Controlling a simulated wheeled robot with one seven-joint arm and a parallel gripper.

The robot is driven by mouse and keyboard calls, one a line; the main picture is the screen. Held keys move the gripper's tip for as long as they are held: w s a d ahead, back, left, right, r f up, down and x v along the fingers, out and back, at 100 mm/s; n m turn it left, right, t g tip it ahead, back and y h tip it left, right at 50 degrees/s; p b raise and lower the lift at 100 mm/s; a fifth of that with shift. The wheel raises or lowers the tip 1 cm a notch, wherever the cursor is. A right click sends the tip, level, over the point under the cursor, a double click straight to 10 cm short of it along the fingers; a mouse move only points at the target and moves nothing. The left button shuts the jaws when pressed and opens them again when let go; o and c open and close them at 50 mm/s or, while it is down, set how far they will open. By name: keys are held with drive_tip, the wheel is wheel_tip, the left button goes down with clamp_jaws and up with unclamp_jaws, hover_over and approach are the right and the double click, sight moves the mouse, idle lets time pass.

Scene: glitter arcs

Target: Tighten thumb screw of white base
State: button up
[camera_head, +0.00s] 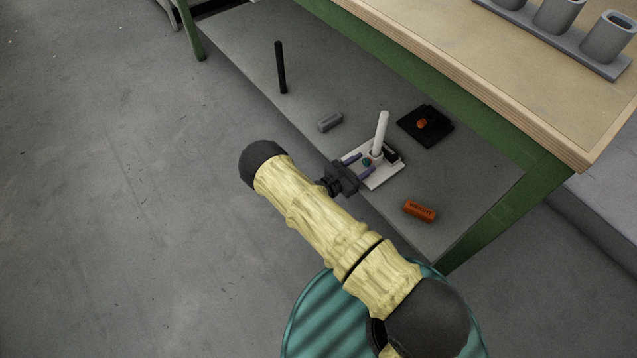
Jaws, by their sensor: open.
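The white base (379,177) lies on the low grey shelf under the workbench, with a white post (381,132) standing up from it, slightly tilted in the picture. A small teal knob (366,162), which looks like the thumb screw, sits at the foot of the post. A small black block (391,156) is on the base's right side. My gripper (360,165) is open, with its two bluish fingers reaching over the left part of the base, one on either side of the teal knob. I cannot tell whether the fingers touch it.
A black plate (425,127) with an orange knob lies behind the base. An orange cylinder (419,211) lies in front right, a grey block (330,121) to the left, and a black rod (280,68) stands farther left. The wooden tabletop (480,60) and green leg (500,211) bound the shelf.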

drive_tip(key=shift+f+n+b, duration=0.2)
drive_tip(key=shift+n+b, duration=0.7)
drive_tip(key=shift+n, duration=0.3)
drive_tip(key=p+v, duration=0.6)
drive_tip(key=v, duration=1.1)
wheel_tip(320, 180, up, 8)
drive_tip(key=m+g+y+b, duration=0.2)
drive_tip(key=y+b, duration=0.1)
drive_tip(key=shift+w+m+g+y+b, duration=0.2)
drive_tip(key=shift+m+g+y+b, duration=0.1)
drive_tip(key=shift+g+y+b, duration=0.1)
drive_tip(key=shift+f, duration=0.1)
wheel_tip(320, 180, down, 7)
drive_tip(key=n+t+h, duration=0.2)
drive_tip(key=n+h, duration=0.1)
drive_tip(key=n, duration=0.1)
drive_tip(key=shift+s+a+f+t+h, duration=0.15)
drive_tip(key=shift+s+a+t+h, duration=0.25)
drive_tip(key=shift+s, duration=0.05)
